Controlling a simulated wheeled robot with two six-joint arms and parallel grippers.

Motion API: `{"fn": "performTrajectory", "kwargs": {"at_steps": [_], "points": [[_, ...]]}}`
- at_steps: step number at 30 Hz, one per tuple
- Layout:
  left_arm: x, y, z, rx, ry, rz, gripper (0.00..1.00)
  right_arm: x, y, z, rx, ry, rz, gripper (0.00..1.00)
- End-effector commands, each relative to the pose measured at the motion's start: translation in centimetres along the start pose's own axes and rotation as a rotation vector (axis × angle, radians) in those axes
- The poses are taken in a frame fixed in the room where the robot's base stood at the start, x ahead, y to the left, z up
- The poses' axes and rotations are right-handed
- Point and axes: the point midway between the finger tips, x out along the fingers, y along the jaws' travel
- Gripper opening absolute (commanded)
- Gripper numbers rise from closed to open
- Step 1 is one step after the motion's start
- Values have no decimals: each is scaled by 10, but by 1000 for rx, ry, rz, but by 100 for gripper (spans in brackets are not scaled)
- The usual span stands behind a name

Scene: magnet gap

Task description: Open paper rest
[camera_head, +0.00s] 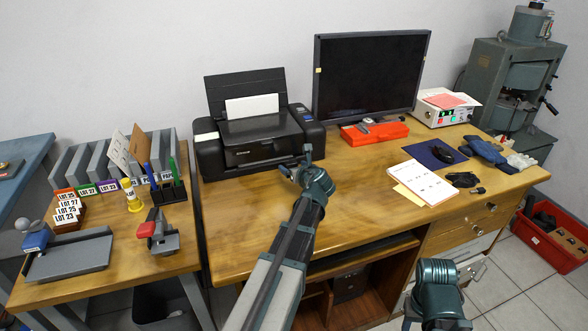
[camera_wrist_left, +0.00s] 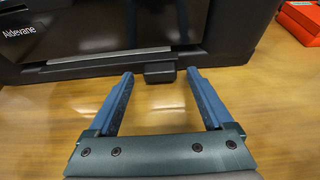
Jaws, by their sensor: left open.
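The black printer (camera_head: 262,146) stands on the wooden desk, with a white sheet in its raised rear feeder. Its paper rest appears to be the closed part low on the front, with a small dark tab (camera_wrist_left: 160,73) at the bottom edge in the left wrist view. My left gripper (camera_head: 296,162) is open and empty in front of the printer. In the left wrist view its two blue fingers (camera_wrist_left: 160,76) point at the printer front, one on each side of the tab, without visible contact. A teal part of my right arm shows at the lower right; its fingers are not seen.
A monitor (camera_head: 370,75) and a red box (camera_head: 374,133) stand right of the printer. Papers (camera_head: 422,184), a mouse (camera_head: 443,154) and a control box (camera_head: 446,110) lie further right. A side table (camera_head: 110,276) with lot tags is at left. The desk before the printer is clear.

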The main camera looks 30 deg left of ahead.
Motion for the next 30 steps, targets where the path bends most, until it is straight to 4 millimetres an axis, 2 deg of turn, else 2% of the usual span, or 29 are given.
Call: {"fn": "performTrajectory", "kwargs": {"at_steps": [5,19,30], "points": [[0,0,0,0,0,0,83,0,0,0,0,0,0,50],[0,0,0,0,0,0,0,0,0,0,0,0,0,50],[-4,0,-2,0,0,-1,0,0,0,0,0,0,0,50]]}}
